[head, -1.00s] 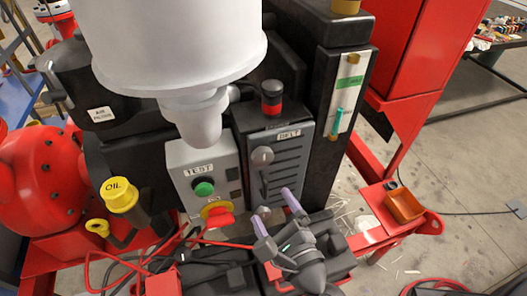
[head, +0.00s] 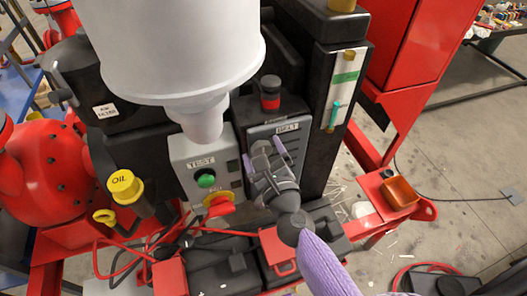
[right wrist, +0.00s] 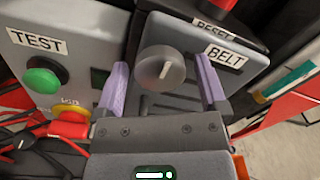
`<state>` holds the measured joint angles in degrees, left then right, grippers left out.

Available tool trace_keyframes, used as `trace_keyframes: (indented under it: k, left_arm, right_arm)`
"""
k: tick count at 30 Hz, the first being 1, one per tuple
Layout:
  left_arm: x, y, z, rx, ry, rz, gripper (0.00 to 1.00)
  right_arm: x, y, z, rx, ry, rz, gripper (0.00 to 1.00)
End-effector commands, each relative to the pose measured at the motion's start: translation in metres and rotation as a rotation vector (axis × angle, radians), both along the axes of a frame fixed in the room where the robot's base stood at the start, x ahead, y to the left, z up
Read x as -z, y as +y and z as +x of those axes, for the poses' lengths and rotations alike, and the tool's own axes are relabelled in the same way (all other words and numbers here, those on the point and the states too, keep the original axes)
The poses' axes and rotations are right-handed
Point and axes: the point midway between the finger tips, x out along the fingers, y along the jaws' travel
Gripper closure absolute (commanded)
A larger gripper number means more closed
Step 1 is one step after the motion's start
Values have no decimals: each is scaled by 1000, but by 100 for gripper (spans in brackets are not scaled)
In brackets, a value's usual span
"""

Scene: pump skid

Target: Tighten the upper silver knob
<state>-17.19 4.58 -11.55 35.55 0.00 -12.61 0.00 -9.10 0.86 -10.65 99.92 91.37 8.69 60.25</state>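The upper silver knob (right wrist: 161,68) is a round grey knob with a light line on its face, on the grey BELT panel (right wrist: 222,38). My right gripper (right wrist: 162,85) is open. In the right wrist view its two lilac fingers stand on either side of the knob, with visible gaps; I cannot tell how deep they reach. In the head view the right gripper (head: 270,150) is in front of the upper BELT panel (head: 300,137) and largely covers the knob. The lower knob is not clearly visible. My left gripper is not in view.
Left of the BELT panel is a TEST box with a green button (head: 206,180) and a red knob (head: 219,204). A red-and-black beacon (head: 270,92) stands above the panel. A large white vessel (head: 170,50) hangs close at upper left. Red cables lie below.

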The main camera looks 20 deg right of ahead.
Motion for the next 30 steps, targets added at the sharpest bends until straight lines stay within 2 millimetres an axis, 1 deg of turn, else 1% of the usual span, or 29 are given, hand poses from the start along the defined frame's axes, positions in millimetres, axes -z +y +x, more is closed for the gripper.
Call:
trace_keyframes:
  k: [1,2,3,5,6,8,9,11,12,20,26,30]
  left_arm:
    - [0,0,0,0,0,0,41]
    - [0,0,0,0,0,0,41]
    - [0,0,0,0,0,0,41]
    - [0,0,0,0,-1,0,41]
    - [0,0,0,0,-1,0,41]
    - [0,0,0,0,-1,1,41]
    - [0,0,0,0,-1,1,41]
    - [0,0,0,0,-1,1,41]
    - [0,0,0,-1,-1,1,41]
    - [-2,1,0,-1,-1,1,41]
    - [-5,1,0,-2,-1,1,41]
    - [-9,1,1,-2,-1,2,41]
  right_arm:
    - [0,0,0,0,0,0,21]
    - [0,0,0,0,0,0,28]
    - [0,0,0,0,0,0,36]
    - [0,0,0,0,0,-1,49]
    - [0,0,0,0,0,-1,57]
    - [0,0,0,0,0,-1,70]
    - [0,0,0,0,0,-1,78]
    - [0,0,0,0,0,-1,91]
    - [0,0,0,0,0,-1,94]
    - [0,0,0,-1,-1,-40,94]
    - [-1,0,0,0,-4,-156,94]
    - [-1,0,0,-1,-9,-278,94]
